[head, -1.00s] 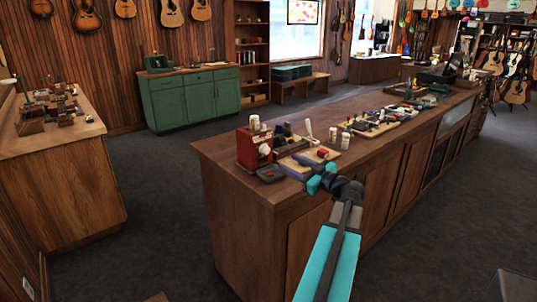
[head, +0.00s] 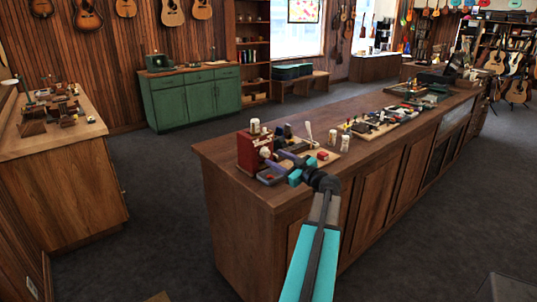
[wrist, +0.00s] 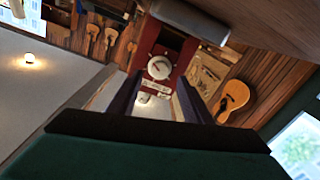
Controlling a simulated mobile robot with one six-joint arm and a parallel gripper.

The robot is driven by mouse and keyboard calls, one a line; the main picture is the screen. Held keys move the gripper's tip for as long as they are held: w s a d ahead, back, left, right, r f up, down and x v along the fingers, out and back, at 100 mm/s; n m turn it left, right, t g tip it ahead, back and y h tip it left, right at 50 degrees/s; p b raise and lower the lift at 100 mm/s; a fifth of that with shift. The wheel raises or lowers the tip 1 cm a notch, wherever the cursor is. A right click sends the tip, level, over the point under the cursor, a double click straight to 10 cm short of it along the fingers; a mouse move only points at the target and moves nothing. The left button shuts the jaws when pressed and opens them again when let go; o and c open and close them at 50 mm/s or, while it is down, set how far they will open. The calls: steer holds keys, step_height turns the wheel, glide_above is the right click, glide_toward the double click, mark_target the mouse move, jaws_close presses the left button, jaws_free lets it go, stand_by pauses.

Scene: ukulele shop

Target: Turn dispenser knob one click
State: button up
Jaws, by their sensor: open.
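The red dispenser (head: 250,152) stands on the near left end of the long wooden counter. In the wrist view the dispenser (wrist: 178,45) lies straight ahead, with its round white knob (wrist: 159,67) on the front face. A pale lettered label sits close to the knob. My gripper (head: 273,160) reaches in from the right, close in front of the dispenser. In the wrist view my gripper (wrist: 158,92) is open and empty, its two dark fingers apart with the knob framed beyond the tips. I see no contact with the knob. In the head view the fingers partly cover the dispenser's front.
The wooden counter (head: 235,170) also bears small white bottles (head: 338,140), a board with a red block (head: 322,155) and several tools farther right. A tray lies under my fingers. A green cabinet (head: 190,100) and a side bench (head: 60,135) stand apart, with clear floor between.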

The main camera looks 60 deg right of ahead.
mark_target(268, 154)
steer(key=shift+p+x, duration=0.65)
steer(key=shift+x, duration=1.85)
